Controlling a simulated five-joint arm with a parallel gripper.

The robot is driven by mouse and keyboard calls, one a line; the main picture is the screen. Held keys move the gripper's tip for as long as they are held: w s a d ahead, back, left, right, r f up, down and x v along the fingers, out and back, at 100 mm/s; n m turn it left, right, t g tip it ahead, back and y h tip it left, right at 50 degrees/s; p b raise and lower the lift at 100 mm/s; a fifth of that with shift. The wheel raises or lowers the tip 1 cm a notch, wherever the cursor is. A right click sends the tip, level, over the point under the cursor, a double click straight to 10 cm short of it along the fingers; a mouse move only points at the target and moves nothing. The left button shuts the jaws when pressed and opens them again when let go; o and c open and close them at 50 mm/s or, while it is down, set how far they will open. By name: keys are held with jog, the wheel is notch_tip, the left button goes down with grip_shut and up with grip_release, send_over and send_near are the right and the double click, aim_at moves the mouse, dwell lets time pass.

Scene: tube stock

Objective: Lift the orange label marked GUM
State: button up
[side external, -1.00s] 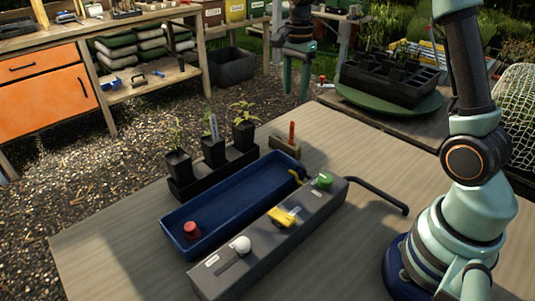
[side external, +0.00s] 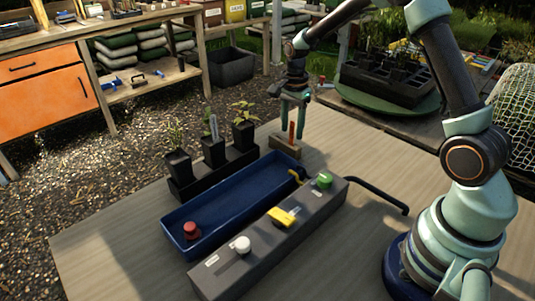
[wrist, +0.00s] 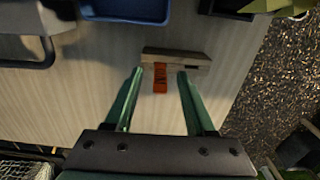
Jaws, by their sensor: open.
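The orange label (side external: 291,133) stands upright in a small wooden block (side external: 285,148) at the far end of the table. In the wrist view the label (wrist: 160,80) is seen from above, with dark marks too small to read. My gripper (side external: 293,128) is open above the block, its green fingers pointing down on either side of the label. In the wrist view the label lies between the fingertips of my gripper (wrist: 160,73), with a gap on both sides. I cannot tell how far the tips are above the block (wrist: 190,62).
A blue trough (side external: 228,205) with a red knob (side external: 191,230) lies left of the block. A grey control box (side external: 255,260) with white, yellow and green controls is in front. Potted seedlings stand in a black tray (side external: 185,190). The table's right part is mostly clear.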

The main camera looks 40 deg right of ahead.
jog(key=shift+f, duration=0.4)
jog(key=shift+c, duration=0.3)
grip_shut()
jog(key=shift+r, duration=0.1)
